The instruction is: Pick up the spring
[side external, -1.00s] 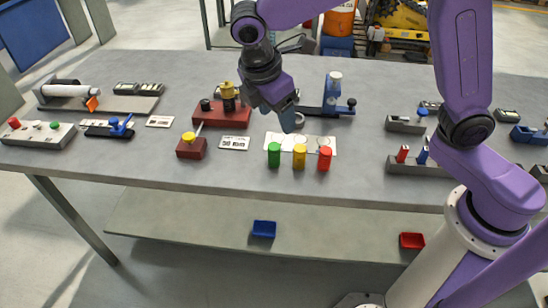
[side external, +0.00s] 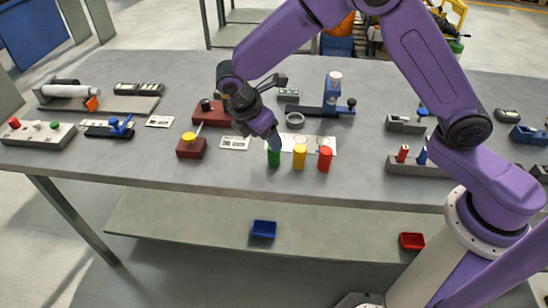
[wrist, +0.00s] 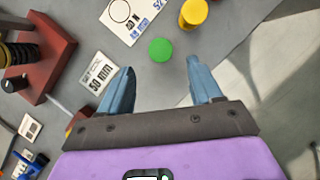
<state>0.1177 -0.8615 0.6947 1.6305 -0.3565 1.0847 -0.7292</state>
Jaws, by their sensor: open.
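A dark coil that looks like the spring (wrist: 20,53) shows at the left edge of the wrist view, partly cut off. It sits at a red base (wrist: 52,62) with a yellow part beside it. In the side view the red base (side external: 213,108) is partly behind my arm, and the coil is hidden there. My gripper (wrist: 162,82) is open, with nothing between its fingers. It points down near the green cylinder (wrist: 160,49), which shows just beyond the fingertips. The green cylinder also stands at the table front in the side view (side external: 273,158).
Yellow (side external: 299,156) and red (side external: 325,159) cylinders stand right of the green one, by a white printed sheet (side external: 330,141). A small dark-red block with a yellow knob (side external: 189,138) stands left. A blue fixture (side external: 333,95) is behind. The table front edge is close.

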